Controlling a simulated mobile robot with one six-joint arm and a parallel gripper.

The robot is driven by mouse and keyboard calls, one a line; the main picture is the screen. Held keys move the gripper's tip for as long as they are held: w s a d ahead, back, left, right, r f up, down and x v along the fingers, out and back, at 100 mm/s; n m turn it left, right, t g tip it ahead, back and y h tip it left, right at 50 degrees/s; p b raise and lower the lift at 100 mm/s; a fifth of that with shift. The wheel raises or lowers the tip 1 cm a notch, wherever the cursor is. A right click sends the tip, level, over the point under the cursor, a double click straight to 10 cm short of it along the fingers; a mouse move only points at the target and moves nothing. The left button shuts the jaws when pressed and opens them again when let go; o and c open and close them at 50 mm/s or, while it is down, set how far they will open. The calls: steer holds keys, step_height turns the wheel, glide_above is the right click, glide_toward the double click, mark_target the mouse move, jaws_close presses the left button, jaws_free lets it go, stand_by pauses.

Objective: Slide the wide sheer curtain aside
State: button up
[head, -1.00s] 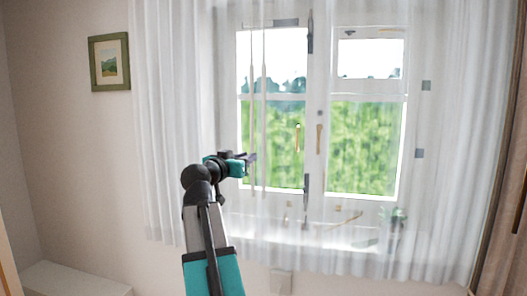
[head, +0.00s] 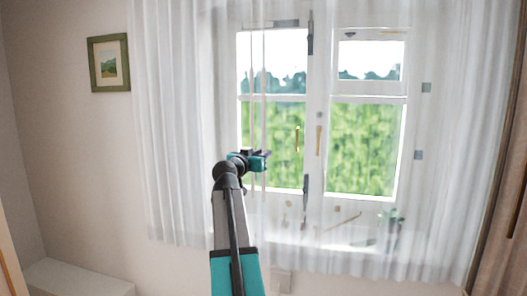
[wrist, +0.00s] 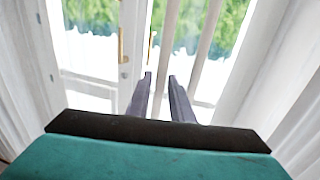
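The wide sheer curtain (head: 177,130) hangs in pale folds across the window, from left of the frame to the right wall side. Two thin pale upright rods (head: 252,80) hang in front of the left pane. My gripper (head: 265,160) is at the lower part of these rods, in front of the left pane. I cannot tell if either finger touches a rod.
The window (head: 318,60) has two casements with small brass handles. A plant (head: 395,217) and other small items stand on the sill behind the curtain. A framed picture (head: 109,62) hangs on the left wall. A low white bench (head: 75,280) is at lower left. Dark wood stands at the right.

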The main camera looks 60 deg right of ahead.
steer(key=shift+w+d, duration=0.1)
steer(key=shift+d, duration=0.6)
jaws_close()
